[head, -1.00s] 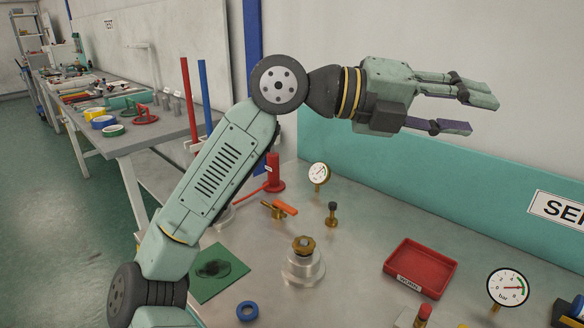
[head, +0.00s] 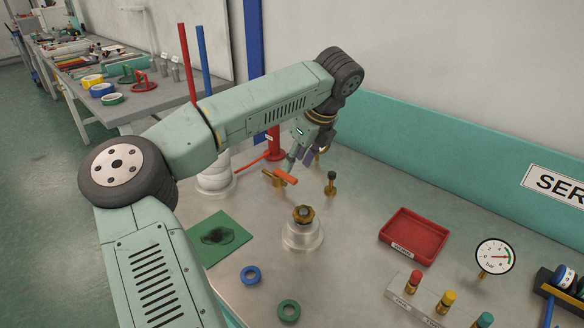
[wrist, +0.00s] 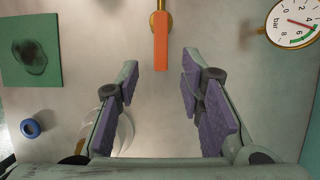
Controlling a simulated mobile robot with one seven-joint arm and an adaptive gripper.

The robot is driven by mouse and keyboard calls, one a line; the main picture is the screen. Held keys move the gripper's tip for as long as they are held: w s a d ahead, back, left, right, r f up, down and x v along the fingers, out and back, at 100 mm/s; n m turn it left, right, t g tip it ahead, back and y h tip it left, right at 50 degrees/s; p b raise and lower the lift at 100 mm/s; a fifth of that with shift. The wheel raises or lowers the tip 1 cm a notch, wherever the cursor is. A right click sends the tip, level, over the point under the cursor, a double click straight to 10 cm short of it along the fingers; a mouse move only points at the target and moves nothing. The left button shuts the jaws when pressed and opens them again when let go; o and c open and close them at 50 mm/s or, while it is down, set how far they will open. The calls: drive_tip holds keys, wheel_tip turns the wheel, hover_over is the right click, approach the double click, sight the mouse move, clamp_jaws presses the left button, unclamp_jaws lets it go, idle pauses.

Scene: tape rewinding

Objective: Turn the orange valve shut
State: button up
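The orange valve handle (head: 287,178) sits on a brass valve body (head: 272,178) near the back of the metal bench. In the wrist view the orange handle (wrist: 161,55) lies lengthwise at top centre, with part of the brass body (wrist: 160,18) above it. My gripper (head: 299,165) points down just behind and above the handle in the head view. In the wrist view my gripper (wrist: 161,80) is open, with its purple-padded fingers apart, one on each side of the handle's line. Nothing is between the pads except the handle's near end. I cannot tell the height gap.
A pressure gauge (wrist: 295,20) is at the right in the wrist view. A small black-topped brass fitting (head: 331,184), a brass-topped flange (head: 303,230), a red tray (head: 414,238) and a red post (head: 273,145) stand nearby. A green mat (head: 216,238) lies left.

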sight(290, 177)
drive_tip(key=shift+p+x, duration=0.55)
drive_tip(key=shift+x, duration=2.05)
drive_tip(key=shift+c, duration=0.6)
clamp_jaws()
